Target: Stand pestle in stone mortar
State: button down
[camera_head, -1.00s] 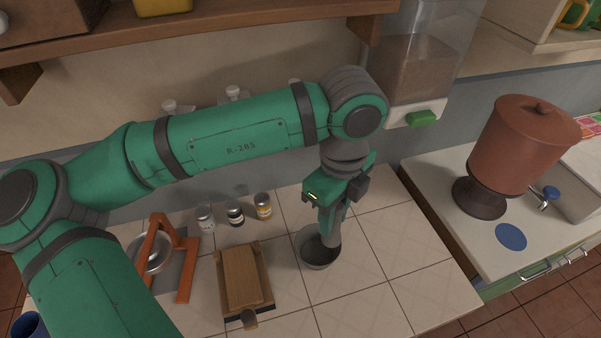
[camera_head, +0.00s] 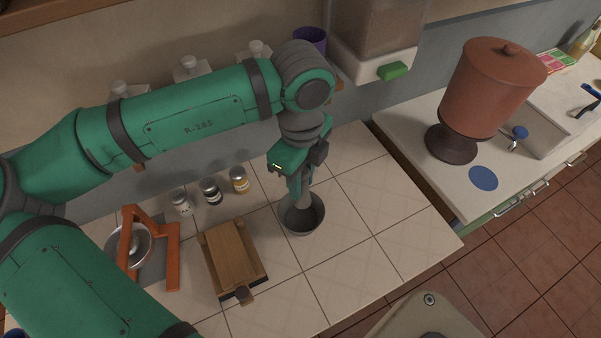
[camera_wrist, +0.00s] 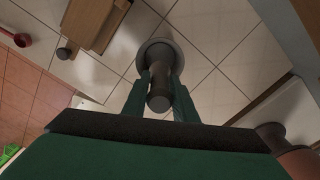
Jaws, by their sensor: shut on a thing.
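The grey stone mortar (camera_head: 308,228) stands on the tiled counter; its pale rim also shows in the wrist view (camera_wrist: 146,49). My gripper (camera_head: 298,188) is directly above it, pointing down. In the wrist view, the two green fingers of my gripper (camera_wrist: 160,82) are shut on the dark grey pestle (camera_wrist: 159,101), one on each side. The pestle looks about upright, and its lower end (camera_head: 303,203) is within the mortar's mouth. Whether it touches the mortar's floor cannot be seen.
A wooden slide-box (camera_head: 230,255) lies left of the mortar. Several small jars (camera_head: 211,191) stand behind it. An orange frame (camera_head: 172,265) is farther left. A dispenser (camera_head: 375,45) hangs at the back. The counter right of the mortar is clear.

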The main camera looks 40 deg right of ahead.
aim_at(301, 200)
jog(key=shift+f, duration=3.75)
jog(key=c, duration=1.4)
grip_release()
jog(key=shift+o, duration=0.2)
notch_tip(301, 200, up, 11)
jog(key=shift+f, duration=0.1)
